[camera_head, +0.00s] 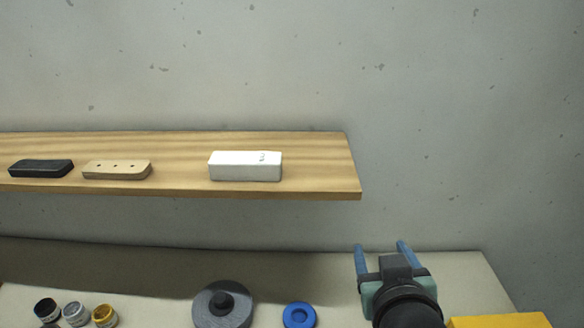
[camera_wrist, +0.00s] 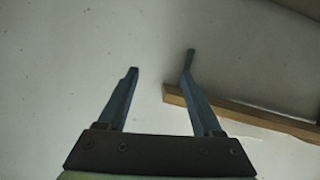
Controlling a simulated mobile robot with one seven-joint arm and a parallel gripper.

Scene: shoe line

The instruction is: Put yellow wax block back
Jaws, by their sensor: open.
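A yellow, flat-topped thing (camera_head: 500,321) shows at the bottom right of the head view, cut off by the picture's edge. I cannot tell whether it is the wax block or something else; no other yellow block is in view. My gripper (camera_head: 382,248) is open, with its blue fingers pointing away toward the wall, right of the shelf's end and to the left of the yellow thing. In the wrist view my gripper (camera_wrist: 161,62) has nothing between its fingers.
A wooden shelf (camera_head: 310,182) holds a black block (camera_head: 41,168), a tan block with holes (camera_head: 117,170) and a white block (camera_head: 245,166). Its edge (camera_wrist: 240,112) shows near my right finger. Below are a grey disc (camera_head: 223,308), a blue ring (camera_head: 299,317) and small jars (camera_head: 75,314).

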